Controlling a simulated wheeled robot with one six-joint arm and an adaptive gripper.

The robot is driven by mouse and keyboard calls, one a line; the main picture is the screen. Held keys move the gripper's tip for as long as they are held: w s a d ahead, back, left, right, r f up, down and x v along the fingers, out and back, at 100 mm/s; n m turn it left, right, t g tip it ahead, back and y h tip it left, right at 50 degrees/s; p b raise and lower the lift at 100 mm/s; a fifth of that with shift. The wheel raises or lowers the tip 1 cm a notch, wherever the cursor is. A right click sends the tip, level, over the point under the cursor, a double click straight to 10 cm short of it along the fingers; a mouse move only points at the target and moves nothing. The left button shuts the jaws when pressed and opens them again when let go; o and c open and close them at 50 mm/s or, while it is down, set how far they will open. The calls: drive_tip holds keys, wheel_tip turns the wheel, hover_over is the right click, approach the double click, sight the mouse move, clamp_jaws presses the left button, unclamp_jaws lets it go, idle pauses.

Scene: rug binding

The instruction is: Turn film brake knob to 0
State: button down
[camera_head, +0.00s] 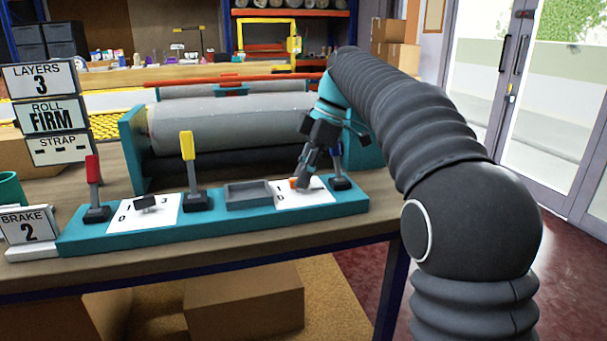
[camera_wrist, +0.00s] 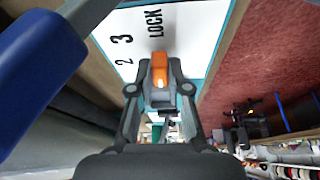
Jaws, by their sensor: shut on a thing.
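An orange knob (camera_head: 294,183) is on the right white dial plate (camera_head: 317,194) of the teal control panel. My gripper (camera_head: 302,179) comes down on it from above and is shut on it. In the wrist view the orange knob (camera_wrist: 159,67) stands out between my fingertips (camera_wrist: 160,92), beside the printed marks 2, 3 and LOCK on the plate (camera_wrist: 190,35). My gripper hides part of the dial, and I cannot read the exact setting. A second, black knob (camera_head: 146,202) is on the left white plate, untouched. A card (camera_head: 29,225) at the left reads BRAKE 2.
A red lever (camera_head: 93,180), a yellow lever (camera_head: 188,150) and a blue lever (camera_head: 338,165) stand on the panel; the blue one is close beside my gripper. A grey tray (camera_head: 248,197) sits between the plates. A large grey roll (camera_head: 220,122) lies behind.

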drive_tip(key=shift+w+a+n+g+h, duration=0.15)
drive_tip(key=shift+n+g, duration=0.25)
drive_tip(key=shift+n, duration=0.75)
drive_tip(key=shift+d+n+g+h, duration=0.1)
drive_tip(key=shift+n+g+h, duration=0.25)
drive_tip(key=shift+n, duration=0.8)
drive_tip(key=c, duration=1.1)
unclamp_jaws()
